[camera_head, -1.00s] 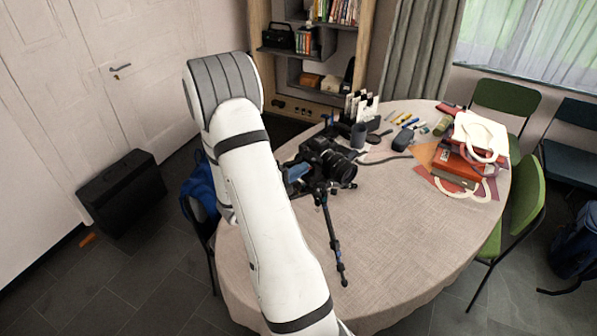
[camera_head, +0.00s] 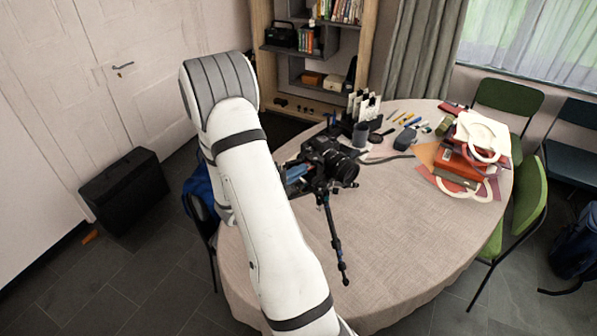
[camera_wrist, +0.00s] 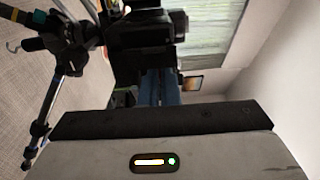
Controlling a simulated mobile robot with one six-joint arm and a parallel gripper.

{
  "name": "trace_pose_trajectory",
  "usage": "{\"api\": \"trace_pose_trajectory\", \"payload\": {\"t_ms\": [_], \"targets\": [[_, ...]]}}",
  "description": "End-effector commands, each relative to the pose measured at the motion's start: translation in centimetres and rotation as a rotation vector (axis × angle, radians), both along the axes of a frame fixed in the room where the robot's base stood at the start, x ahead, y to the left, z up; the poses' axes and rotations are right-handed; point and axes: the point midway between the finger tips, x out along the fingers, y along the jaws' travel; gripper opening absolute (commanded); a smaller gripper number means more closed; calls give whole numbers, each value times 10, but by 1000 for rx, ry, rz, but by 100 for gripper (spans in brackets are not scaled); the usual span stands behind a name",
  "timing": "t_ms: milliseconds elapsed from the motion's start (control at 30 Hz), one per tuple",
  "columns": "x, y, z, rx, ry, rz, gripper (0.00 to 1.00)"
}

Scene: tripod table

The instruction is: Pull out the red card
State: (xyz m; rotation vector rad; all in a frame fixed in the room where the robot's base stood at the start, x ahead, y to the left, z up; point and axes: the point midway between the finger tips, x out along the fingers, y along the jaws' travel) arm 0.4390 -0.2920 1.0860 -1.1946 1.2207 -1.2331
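The black camera (camera_head: 328,160) stands on a dark tripod (camera_head: 335,238) on the round table, left of its middle. It also shows at the top of the wrist view (camera_wrist: 148,40), with the tripod (camera_wrist: 62,70) at left. I cannot make out the red card in either view. My gripper (camera_wrist: 158,82) reaches toward the camera; its blue fingers lie close together, their tips up against or just short of the camera's underside in the picture. In the head view the blue fingers (camera_head: 298,172) show at the camera's left side, partly behind my arm. Whether they grip anything is hidden.
The table (camera_head: 400,230) is bare at front right. A red and white handbag (camera_head: 470,150), pens, a dark cup (camera_head: 360,133) and an organizer (camera_head: 365,105) stand toward its back and right. Chairs surround it; a black case (camera_head: 124,190) is on the left floor.

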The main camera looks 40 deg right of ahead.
Motion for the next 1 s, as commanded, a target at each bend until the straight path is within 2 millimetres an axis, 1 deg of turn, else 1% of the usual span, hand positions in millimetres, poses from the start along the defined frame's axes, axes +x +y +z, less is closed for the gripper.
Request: {"api": "trace_pose_trajectory", "payload": {"t_ms": [1000], "targets": [[1,48,0,0,1,1,0]]}}
